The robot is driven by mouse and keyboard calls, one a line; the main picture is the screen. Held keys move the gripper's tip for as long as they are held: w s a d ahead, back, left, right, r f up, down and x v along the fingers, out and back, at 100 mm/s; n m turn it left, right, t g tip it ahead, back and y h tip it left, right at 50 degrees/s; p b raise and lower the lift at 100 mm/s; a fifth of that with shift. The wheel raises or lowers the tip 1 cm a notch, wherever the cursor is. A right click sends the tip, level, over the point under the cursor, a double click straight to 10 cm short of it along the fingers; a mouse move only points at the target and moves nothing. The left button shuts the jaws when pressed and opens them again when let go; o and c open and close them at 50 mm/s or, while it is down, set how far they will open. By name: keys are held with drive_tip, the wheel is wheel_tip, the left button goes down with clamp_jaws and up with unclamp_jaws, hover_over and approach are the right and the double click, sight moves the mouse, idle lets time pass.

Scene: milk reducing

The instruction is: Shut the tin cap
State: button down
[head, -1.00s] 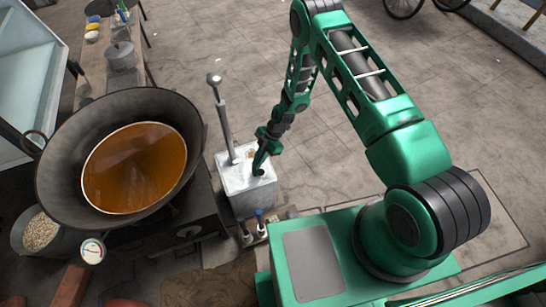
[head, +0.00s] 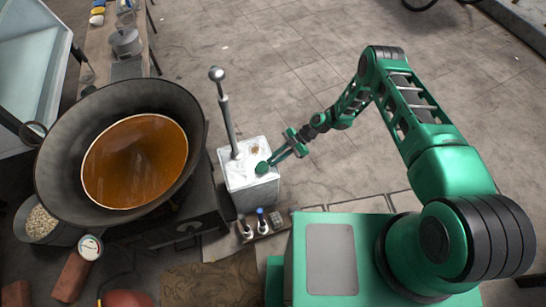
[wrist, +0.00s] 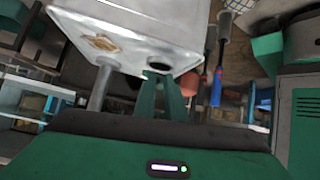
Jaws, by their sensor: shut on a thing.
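The tin (head: 250,188) is a pale, square metal can standing right of the big pan in the head view. Its white top also shows in the wrist view (wrist: 135,28), with a dark round opening (wrist: 159,67) near one edge. My gripper (head: 268,164) reaches the tin top from the right, at the corner with the opening. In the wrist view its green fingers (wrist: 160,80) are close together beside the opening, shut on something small. A round green piece at the fingertips may be the cap, but I cannot tell it clearly from the fingers.
A tall grey pump rod (head: 226,115) rises from the tin top's left side. A wide dark pan (head: 55,165) of brown liquid stands left of it. Small bottles (head: 262,222) stand in front of the tin. The paved floor to the right is clear.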

drive_tip(key=shift+d+f, duration=0.2)
drive_tip(key=shift+f, duration=0.35)
drive_tip(key=shift+d+f, duration=0.15)
drive_tip(key=shift+f, duration=0.35)
drive_tip(key=shift+s+f, duration=0.1)
drive_tip(key=shift+s, duration=0.05)
drive_tip(key=c, duration=1.9)
unclamp_jaws()
drive_tip(key=shift+o, duration=0.3)
drive_tip(key=v, duration=1)
drive_tip(key=shift+w+d+r, duration=0.2)
drive_tip(key=shift+w+r, duration=0.05)
drive_tip(key=shift+r, duration=0.05)
